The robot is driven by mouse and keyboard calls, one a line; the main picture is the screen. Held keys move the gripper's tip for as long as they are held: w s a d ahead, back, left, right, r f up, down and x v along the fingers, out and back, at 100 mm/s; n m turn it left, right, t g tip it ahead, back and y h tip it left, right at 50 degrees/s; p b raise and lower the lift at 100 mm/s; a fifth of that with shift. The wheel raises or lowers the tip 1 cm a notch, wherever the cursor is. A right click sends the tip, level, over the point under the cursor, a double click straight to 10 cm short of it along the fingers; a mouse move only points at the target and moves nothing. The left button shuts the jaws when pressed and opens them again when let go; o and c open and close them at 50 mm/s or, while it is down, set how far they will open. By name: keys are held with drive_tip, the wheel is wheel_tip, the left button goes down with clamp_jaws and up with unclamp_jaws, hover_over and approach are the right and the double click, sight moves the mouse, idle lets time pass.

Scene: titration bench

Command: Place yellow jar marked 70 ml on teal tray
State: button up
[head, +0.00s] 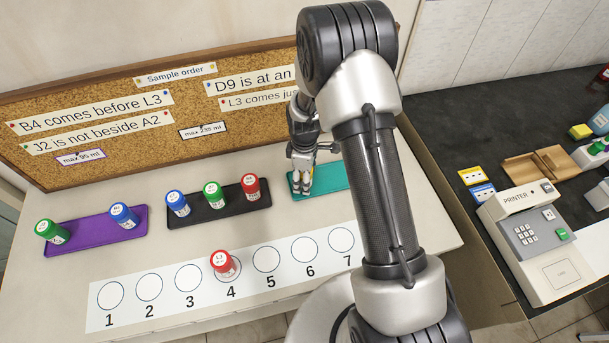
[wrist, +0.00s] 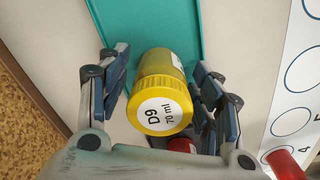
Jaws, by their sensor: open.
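The yellow jar (wrist: 163,103), labelled D9 and 70 ml, stands between my fingers in the wrist view, its lid toward the camera. Its base appears to rest on the teal tray (wrist: 203,20). My gripper (wrist: 166,98) is open around the jar, with a finger on each side. In the head view, my gripper (head: 302,180) is at the left end of the teal tray (head: 335,177), and my arm covers the tray's right part. The jar is mostly hidden by the fingers there.
A black tray (head: 208,214) holds blue, green and red jars. A purple tray (head: 85,233) holds a green and a blue jar. A red jar (head: 223,264) stands on circle 4 of the numbered strip (head: 328,262). A corkboard (head: 120,75) stands behind; a printer (head: 530,235) is at right.

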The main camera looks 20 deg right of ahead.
drive_tip(key=shift+r, duration=0.1)
wheel_tip(320, 180, up, 12)
drive_tip(key=p, duration=0.3)
drive_tip(key=s+r+m+t, duration=0.1)
drive_tip(key=s+r+m, duration=0.25)
drive_tip(key=r, duration=0.55)
drive_tip(key=s+r+m+t, duration=0.1)
drive_tip(key=s+r+m, duration=0.1)
drive_tip(key=s+r, duration=0.5)
drive_tip(key=s+r+m+t, duration=0.2)
drive_tip(key=s+r+m, duration=0.5)
drive_tip(key=s, duration=0.8)
wheel_tip(320, 180, up, 3)
drive_tip(key=shift+s+r+t, duration=0.15)
drive_tip(key=shift+s+t, duration=0.15)
